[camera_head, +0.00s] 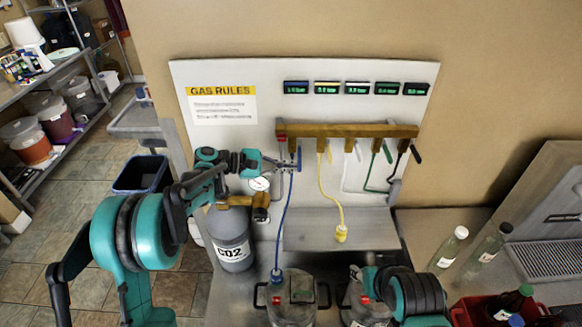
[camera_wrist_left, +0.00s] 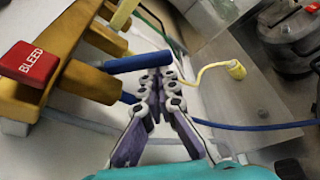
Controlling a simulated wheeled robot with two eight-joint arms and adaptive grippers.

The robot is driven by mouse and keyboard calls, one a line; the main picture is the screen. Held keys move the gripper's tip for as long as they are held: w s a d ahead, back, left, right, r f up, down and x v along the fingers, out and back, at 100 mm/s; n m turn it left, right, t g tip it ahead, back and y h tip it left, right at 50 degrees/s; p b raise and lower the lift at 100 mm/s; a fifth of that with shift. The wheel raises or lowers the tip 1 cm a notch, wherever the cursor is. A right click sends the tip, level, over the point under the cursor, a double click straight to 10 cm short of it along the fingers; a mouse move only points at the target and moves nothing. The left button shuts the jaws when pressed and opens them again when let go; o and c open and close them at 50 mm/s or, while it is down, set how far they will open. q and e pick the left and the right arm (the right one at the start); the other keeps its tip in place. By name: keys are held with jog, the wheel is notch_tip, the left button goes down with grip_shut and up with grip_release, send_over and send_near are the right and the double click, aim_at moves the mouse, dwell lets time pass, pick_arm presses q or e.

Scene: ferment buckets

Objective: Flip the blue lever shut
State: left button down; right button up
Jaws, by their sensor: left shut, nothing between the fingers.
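The blue lever (camera_wrist_left: 138,63) sticks out from the brass manifold (camera_wrist_left: 88,82) in the left wrist view, with its free end beside my fingertips. In the head view the lever (camera_head: 299,157) is small, at the left end of the manifold (camera_head: 350,131). My left gripper (camera_wrist_left: 160,76) is shut and empty, its fingertips right at the lever's free end. I cannot tell whether they touch it. The left gripper also shows in the head view (camera_head: 294,168), just below the lever. My right arm shows at the lower right, but its gripper does not.
A red BLEED tag (camera_wrist_left: 28,63) sits beside the lever. A blue hose (camera_head: 284,225) hangs to a bucket (camera_head: 292,299). Yellow (camera_head: 330,156), white, green and black levers follow to the right. A CO2 cylinder (camera_head: 232,240) stands below my left arm.

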aim_at(300, 167)
pick_arm(q)
jog(key=s+r+n+g, duration=0.2)
jog(key=n, duration=0.1)
jog(key=shift+r, duration=0.25)
jog(key=shift+s+r+p, duration=0.15)
jog(key=shift+r+p, duration=0.15)
jog(key=shift+r, duration=0.6)
dwell(0.4)
